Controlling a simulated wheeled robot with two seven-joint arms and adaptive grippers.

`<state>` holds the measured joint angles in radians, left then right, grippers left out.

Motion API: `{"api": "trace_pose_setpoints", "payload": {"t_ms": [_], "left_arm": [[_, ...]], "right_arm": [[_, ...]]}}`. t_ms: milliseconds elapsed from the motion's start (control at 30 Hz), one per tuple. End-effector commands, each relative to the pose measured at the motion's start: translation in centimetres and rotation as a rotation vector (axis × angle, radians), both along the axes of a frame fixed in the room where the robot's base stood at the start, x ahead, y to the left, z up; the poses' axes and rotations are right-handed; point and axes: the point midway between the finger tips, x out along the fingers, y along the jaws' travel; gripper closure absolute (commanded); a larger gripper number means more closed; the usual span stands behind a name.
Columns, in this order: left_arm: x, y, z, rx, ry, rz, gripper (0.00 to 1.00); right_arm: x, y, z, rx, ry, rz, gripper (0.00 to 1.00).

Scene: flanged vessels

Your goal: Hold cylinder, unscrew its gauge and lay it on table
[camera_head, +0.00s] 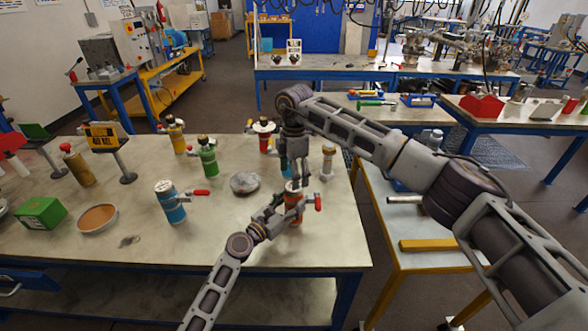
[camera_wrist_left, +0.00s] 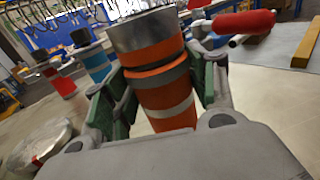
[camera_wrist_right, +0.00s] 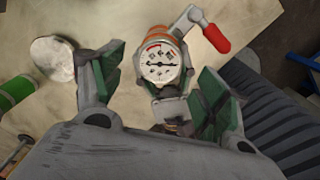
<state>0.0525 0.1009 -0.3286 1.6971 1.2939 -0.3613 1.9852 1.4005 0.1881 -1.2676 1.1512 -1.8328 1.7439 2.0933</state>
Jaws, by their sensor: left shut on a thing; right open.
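The orange cylinder (camera_head: 293,212) stands on the table at its right front. My left gripper (camera_head: 283,206) is shut around its body; in the left wrist view the green pads touch both sides of the cylinder (camera_wrist_left: 158,82), which has grey bands. The round white-faced gauge (camera_wrist_right: 158,64) sits on top of the cylinder in the right wrist view, beside a red-handled lever (camera_wrist_right: 205,28). My right gripper (camera_wrist_right: 158,78) is open above it, with a pad to either side of the gauge and gaps between.
A grey round disc (camera_head: 244,184) lies left of the cylinder. A blue cylinder (camera_head: 170,205), a green cylinder (camera_head: 208,158) and a red one (camera_head: 264,140) stand nearby. A brown round dish (camera_head: 97,219) and a green box (camera_head: 40,213) are at the left. The front middle table is mostly clear.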

Motion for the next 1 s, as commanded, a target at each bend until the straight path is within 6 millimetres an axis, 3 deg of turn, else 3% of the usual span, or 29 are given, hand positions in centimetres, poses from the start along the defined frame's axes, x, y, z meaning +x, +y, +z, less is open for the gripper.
{"api": "trace_pose_setpoints", "payload": {"t_ms": [500, 967, 1000], "left_arm": [[0.0, 0.1, 0.0, 0.0, -0.001, 0.001, 1.0], [0.0, 0.1, 0.0, 0.0, -0.001, 0.001, 1.0], [0.0, 0.1, 0.0, 0.0, -0.001, 0.001, 1.0]], "right_arm": [[0.0, 0.0, -5.4, 0.0, 0.0, -0.001, 0.26], [0.0, 0.0, -6.0, -0.001, -0.001, 0.0, 0.26], [0.0, 0.0, -6.0, -0.001, -0.001, 0.0, 0.31]]}}
